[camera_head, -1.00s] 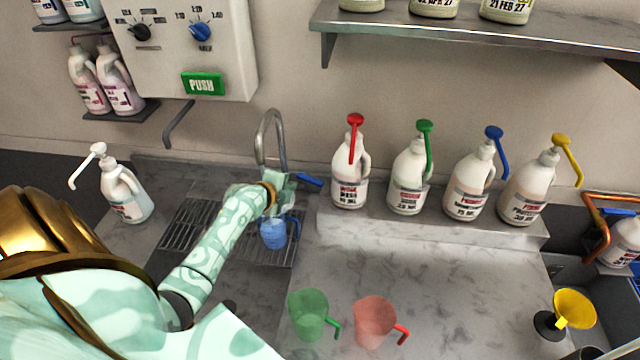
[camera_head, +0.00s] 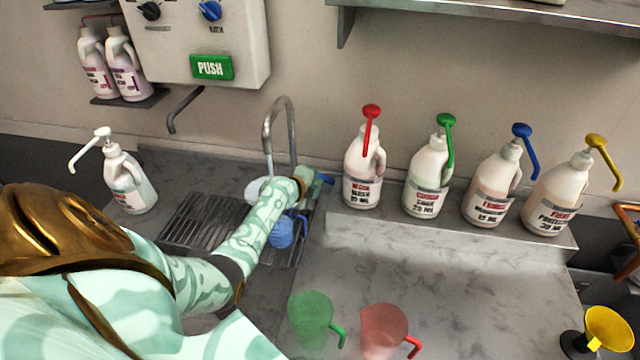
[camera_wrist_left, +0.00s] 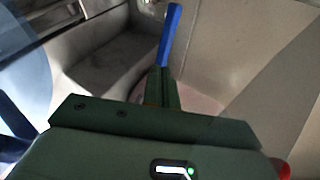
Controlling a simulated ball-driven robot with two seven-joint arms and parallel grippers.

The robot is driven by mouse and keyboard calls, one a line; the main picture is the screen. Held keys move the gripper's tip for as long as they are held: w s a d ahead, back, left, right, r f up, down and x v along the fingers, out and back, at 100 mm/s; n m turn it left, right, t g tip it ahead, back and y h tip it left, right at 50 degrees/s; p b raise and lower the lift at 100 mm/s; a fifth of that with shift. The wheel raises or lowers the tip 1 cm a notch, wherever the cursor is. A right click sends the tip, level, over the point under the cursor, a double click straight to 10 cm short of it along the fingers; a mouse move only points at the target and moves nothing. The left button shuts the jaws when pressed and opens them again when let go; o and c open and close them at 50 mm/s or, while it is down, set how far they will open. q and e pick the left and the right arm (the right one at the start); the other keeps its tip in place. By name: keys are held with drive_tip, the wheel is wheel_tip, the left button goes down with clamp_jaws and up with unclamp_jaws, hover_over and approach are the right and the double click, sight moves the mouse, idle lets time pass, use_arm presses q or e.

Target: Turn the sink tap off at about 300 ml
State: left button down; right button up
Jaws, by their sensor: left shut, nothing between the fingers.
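The sink tap's steel spout (camera_head: 280,115) arches over the drain grate at the back of the counter. A thin pale streak hangs below its mouth, likely water. A blue measuring jug (camera_head: 281,233) stands on the grate below, partly hidden by my left arm; I cannot read its level. My left gripper (camera_head: 318,184) is shut and empty beside the base of the tap. The blue tap lever (camera_wrist_left: 171,35) shows just beyond the fingers in the left wrist view; I cannot tell whether they touch. My right gripper is not in view.
A green jug (camera_head: 311,315) and a red jug (camera_head: 383,328) stand on the front counter. Several pump bottles line the ledge, the red-topped one (camera_head: 363,172) nearest my gripper. A white pump bottle (camera_head: 128,180) stands left of the grate (camera_head: 195,222). A dispenser (camera_head: 195,40) hangs above.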

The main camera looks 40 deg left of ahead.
sight(331, 179)
use_arm(q)
drive_tip(key=shift+b+x, duration=0.4)
drive_tip(key=shift+x, duration=0.6)
drive_tip(key=shift+w+d+r+n+y+p, duration=0.1)
drive_tip(key=shift+w+n+y+p, duration=0.35)
drive_tip(key=shift+n+y+p, duration=0.25)
drive_tip(key=shift+w+d, duration=0.1)
drive_tip(key=shift+w, duration=0.25)
drive_tip(key=shift+w+d+f+b, duration=0.15)
drive_tip(key=shift+w+f+b, duration=0.2)
drive_tip(key=shift+b, duration=0.35)
drive_tip(key=shift+w+r, duration=0.1)
drive_tip(key=shift+w, duration=0.1)
drive_tip(key=shift+d, duration=0.1)
